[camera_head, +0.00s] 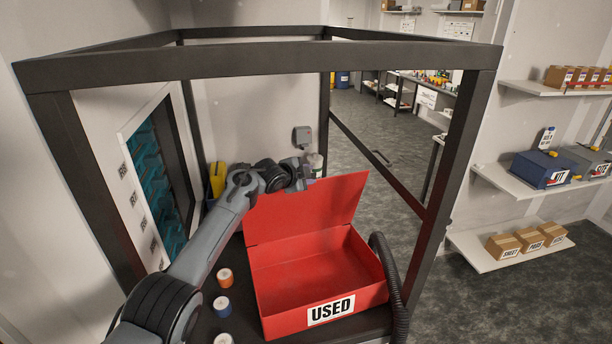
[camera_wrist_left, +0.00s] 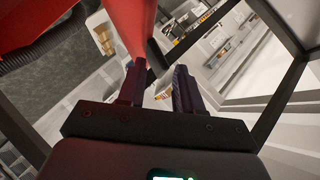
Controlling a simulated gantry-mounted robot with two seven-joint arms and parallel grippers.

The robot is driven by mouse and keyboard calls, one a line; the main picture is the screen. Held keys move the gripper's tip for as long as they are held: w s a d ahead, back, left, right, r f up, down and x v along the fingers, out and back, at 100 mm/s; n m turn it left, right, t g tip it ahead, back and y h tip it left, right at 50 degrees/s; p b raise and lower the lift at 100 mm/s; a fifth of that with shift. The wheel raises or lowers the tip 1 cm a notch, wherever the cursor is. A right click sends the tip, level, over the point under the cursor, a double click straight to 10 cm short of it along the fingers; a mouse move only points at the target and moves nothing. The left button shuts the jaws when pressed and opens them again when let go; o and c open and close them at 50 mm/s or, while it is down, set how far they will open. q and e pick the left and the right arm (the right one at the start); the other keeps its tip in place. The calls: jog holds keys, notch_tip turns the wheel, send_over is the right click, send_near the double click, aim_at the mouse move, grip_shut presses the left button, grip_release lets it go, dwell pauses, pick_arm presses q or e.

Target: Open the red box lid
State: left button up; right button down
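The red box (camera_head: 318,268), labelled USED, stands on the dark bench inside the frame. Its red lid (camera_head: 305,212) is raised and leans back, so the inside of the box shows and looks empty. My left gripper (camera_head: 316,164) is at the lid's upper edge, behind its upper left part. In the left wrist view my left gripper (camera_wrist_left: 158,88) has its two dark fingers apart, with a gap between them. The red lid (camera_wrist_left: 131,25) shows edge-on just past the left finger; I cannot tell whether they touch. My right gripper is not in view.
Several tape rolls (camera_head: 222,304) stand left of the box. A black corrugated hose (camera_head: 392,285) runs along its right side. Dark frame posts (camera_head: 455,150) and top bars surround the bench. A yellow container (camera_head: 217,178) stands at the back left.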

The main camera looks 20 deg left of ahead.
pick_arm(q)
jog(key=shift+s, duration=0.1)
jog(key=b+v, duration=0.3)
jog(key=v, duration=0.7)
jog(key=shift+s, duration=0.3)
jog(key=shift+a+r, duration=0.1)
jog(key=shift+r, duration=0.05)
jog(key=shift+c, duration=0.3)
